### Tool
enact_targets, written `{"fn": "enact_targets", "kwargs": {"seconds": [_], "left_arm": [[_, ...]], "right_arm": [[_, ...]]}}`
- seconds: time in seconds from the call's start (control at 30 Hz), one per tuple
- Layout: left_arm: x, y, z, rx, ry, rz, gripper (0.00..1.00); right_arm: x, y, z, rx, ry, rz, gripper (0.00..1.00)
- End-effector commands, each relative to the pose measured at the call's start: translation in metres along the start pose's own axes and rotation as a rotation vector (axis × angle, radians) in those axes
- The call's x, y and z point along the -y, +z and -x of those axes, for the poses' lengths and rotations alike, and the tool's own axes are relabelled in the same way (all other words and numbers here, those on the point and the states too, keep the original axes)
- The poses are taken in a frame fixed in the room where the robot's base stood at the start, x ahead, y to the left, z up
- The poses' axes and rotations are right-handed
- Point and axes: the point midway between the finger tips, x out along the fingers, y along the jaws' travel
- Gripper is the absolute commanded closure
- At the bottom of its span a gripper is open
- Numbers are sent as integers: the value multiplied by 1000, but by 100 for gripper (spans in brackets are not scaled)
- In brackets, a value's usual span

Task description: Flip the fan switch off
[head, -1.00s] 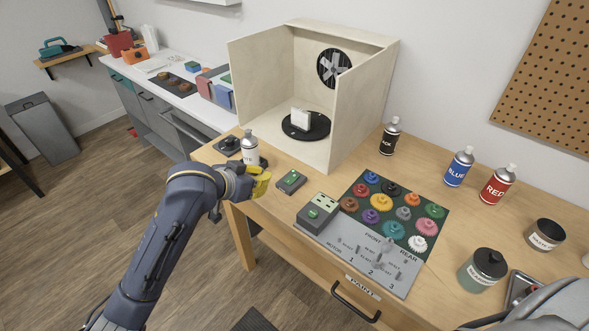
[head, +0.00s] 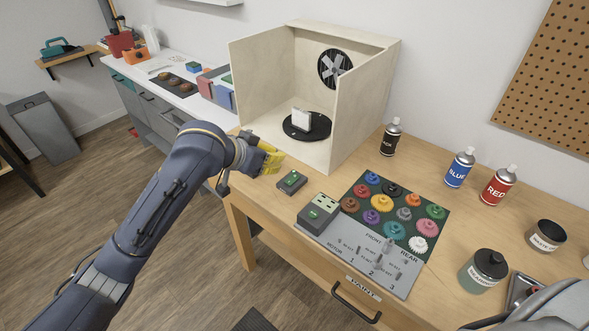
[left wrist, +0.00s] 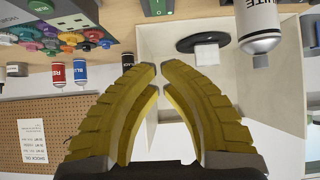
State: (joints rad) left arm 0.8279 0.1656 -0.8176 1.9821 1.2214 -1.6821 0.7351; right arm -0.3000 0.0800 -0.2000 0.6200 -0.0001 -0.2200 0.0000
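The fan (head: 334,68) is set in the back wall of the plywood booth (head: 262,92). A small dark box with a green top (head: 292,182), probably the fan switch, lies on the table in front of the booth. It shows partly at the top edge of the left wrist view (left wrist: 158,7). My left gripper (head: 272,161), with yellow fingers, hovers just left of and behind this box, apart from it. In the left wrist view its fingertips (left wrist: 158,68) meet or nearly meet, with nothing between them. My right gripper is not in view.
A larger box with a green button (head: 318,212) stands nearer the front, beside the tray of coloured gears (head: 400,205). A white can (left wrist: 258,28) stands near my left gripper, hidden in the head view. Black, blue and red cans stand to the right.

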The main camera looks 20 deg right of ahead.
Motion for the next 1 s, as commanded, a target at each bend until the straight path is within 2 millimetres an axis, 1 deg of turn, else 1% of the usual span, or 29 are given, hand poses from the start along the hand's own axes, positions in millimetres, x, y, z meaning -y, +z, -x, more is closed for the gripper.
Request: {"fn": "enact_targets", "kwargs": {"seconds": [0.13, 0.27, 0.6, 0.77, 0.8, 1.0], "left_arm": [[0, 0, -5, 0, 1, 1, 100], [-1, 0, -19, 1, 3, 3, 100], [-1, 0, -78, 2, 2, 3, 100], [-1, 1, -104, 2, 2, 3, 100], [-1, 7, -107, 2, 2, 3, 100], [0, 21, -121, 0, 1, 3, 100]], "right_arm": [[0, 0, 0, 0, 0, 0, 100], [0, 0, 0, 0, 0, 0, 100], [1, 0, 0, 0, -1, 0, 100], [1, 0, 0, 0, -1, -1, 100], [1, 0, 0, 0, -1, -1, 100], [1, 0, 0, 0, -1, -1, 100]]}}
